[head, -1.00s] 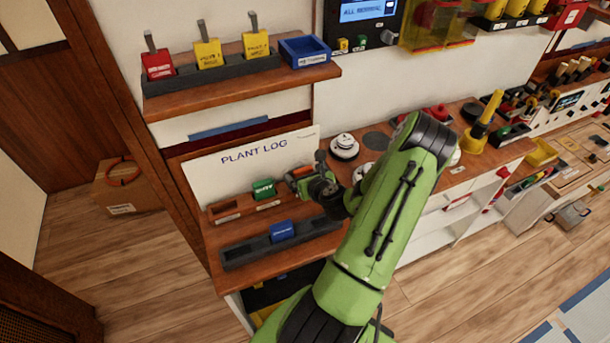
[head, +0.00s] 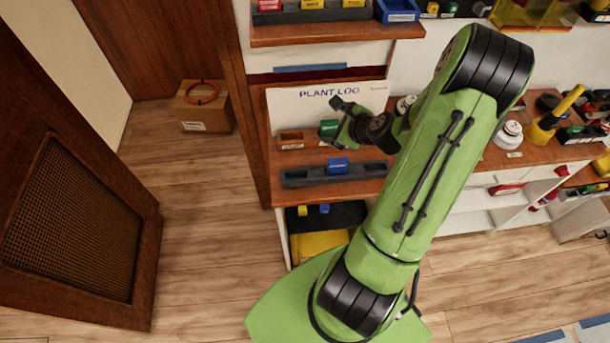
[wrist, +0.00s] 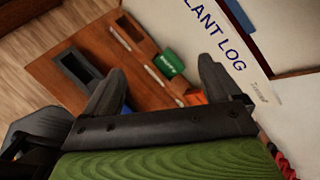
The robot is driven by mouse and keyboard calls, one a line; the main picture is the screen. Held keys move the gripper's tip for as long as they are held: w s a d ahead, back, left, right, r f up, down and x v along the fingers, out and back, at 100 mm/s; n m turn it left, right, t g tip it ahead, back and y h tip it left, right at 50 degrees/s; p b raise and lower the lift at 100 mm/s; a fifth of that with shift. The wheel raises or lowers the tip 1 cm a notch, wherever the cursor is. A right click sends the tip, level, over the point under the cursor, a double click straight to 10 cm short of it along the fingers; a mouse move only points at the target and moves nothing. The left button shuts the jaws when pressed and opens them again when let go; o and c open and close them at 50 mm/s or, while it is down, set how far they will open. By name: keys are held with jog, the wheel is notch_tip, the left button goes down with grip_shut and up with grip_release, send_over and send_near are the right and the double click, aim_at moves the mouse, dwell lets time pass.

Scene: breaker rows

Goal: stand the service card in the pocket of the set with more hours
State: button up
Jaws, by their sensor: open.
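My gripper (head: 342,112) is open in front of the PLANT LOG board, above the wooden shelf. Its two dark fingers (wrist: 160,92) are spread apart in the wrist view, with nothing seen held between them. A green labelled block (head: 329,127) stands on the shelf; it also shows beyond the fingers in the wrist view (wrist: 170,62). A blue labelled block (head: 338,164) sits in a dark slotted rack (head: 300,178). In the wrist view the left finger covers most of the blue block. I cannot tell which piece is the service card, and no hours are readable.
A reddish-brown open holder (head: 291,140) stands left of the green block. The PLANT LOG board (head: 300,103) leans behind them. An upper shelf (head: 330,33) carries red and yellow tags and a blue bin (head: 397,11). A cardboard box (head: 205,107) sits on the floor.

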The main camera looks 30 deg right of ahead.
jog(key=s+a+r+n+g+y, duration=0.1)
jog(key=a+r+n+g, duration=0.1)
jog(key=a+r+n, duration=0.45)
jog(key=s+a+r+n+g+y, duration=0.1)
jog(key=a+r+n+g, duration=0.15)
jog(key=a+n, duration=0.7)
jog(key=s+a+r+n, duration=0.4)
jog(key=s+n, duration=0.2)
jog(key=s, duration=0.2)
jog(key=s+a+r+n+h, duration=0.1)
jog(key=s+a+r+n, duration=0.3)
jog(key=s, duration=0.4)
jog(key=r+n, duration=0.1)
jog(key=n, duration=0.1)
jog(key=shift+s+a+n, duration=0.25)
jog(key=shift+s+n, duration=0.1)
jog(key=shift+n, duration=0.05)
jog(key=shift+d, duration=0.1)
